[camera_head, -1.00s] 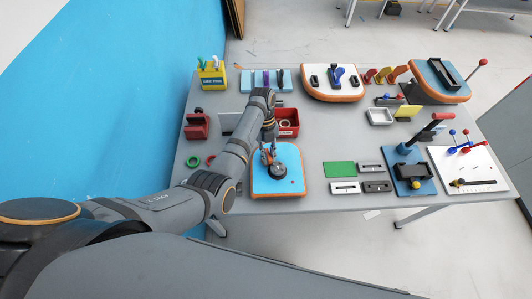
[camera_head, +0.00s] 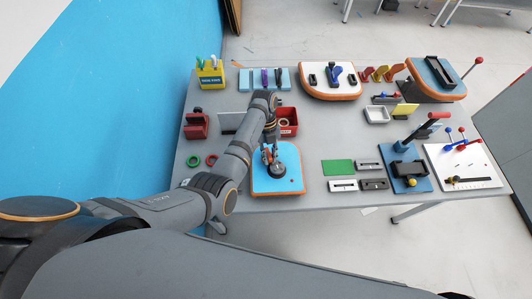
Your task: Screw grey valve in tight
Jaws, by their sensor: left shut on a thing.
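A light blue inflatable board (camera_head: 290,185) with an orange edge lies at the front middle of the table. The dark grey valve (camera_head: 278,171) sits on this board. My left gripper (camera_head: 271,158) reaches down from above and is shut on the valve. The fingers cover part of the valve, so its seat in the board is hidden. The thread and how deep the valve sits cannot be seen. My right gripper is not in view.
A red bin (camera_head: 289,121) stands behind the board. Green and red rings (camera_head: 194,161) lie to the left. A green plate (camera_head: 338,167) and several small grey blocks (camera_head: 374,184) lie to the right. Bare table (camera_head: 325,135) shows between them.

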